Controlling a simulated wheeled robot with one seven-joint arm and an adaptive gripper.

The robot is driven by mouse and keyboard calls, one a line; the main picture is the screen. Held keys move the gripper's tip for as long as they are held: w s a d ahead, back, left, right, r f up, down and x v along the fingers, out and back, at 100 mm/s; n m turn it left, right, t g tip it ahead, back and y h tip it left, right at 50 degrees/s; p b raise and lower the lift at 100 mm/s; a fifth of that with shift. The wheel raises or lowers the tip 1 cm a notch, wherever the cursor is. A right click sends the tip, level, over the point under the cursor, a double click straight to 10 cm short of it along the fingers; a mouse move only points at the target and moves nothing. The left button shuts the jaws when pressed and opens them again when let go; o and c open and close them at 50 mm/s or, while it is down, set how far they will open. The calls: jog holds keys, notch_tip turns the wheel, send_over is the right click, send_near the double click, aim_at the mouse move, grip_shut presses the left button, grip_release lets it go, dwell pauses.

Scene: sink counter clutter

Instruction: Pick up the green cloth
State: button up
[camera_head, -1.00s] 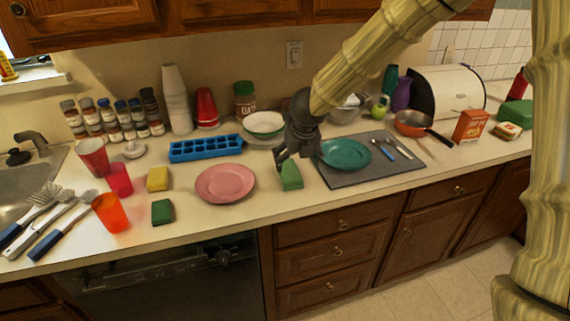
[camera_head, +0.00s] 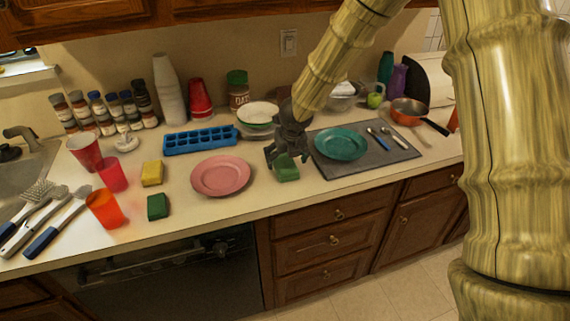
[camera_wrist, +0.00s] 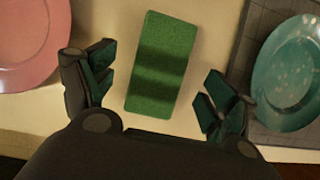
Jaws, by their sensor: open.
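The green cloth (camera_head: 286,168) is a small folded green block lying on the counter, between the pink plate and the grey mat. In the wrist view the cloth (camera_wrist: 162,65) lies upright in the picture, ahead of and between the spread fingers. My gripper (camera_head: 284,160) is open above the cloth in the head view; its fingers partly hide the cloth's far side. In the wrist view my gripper (camera_wrist: 155,88) has one finger on each side of the cloth, with bare counter between each finger and the cloth. A second, darker green block (camera_head: 158,207) lies farther left.
The pink plate (camera_head: 221,176) is close on the left. On the right, the grey mat (camera_head: 375,167) holds a teal plate (camera_head: 341,143) and cutlery. A white bowl (camera_head: 258,114) stands behind. Bare counter lies in front, up to the edge.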

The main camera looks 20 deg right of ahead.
aim_at(285, 161)
jog(key=shift+x, duration=1.6)
jog(key=c, duration=1)
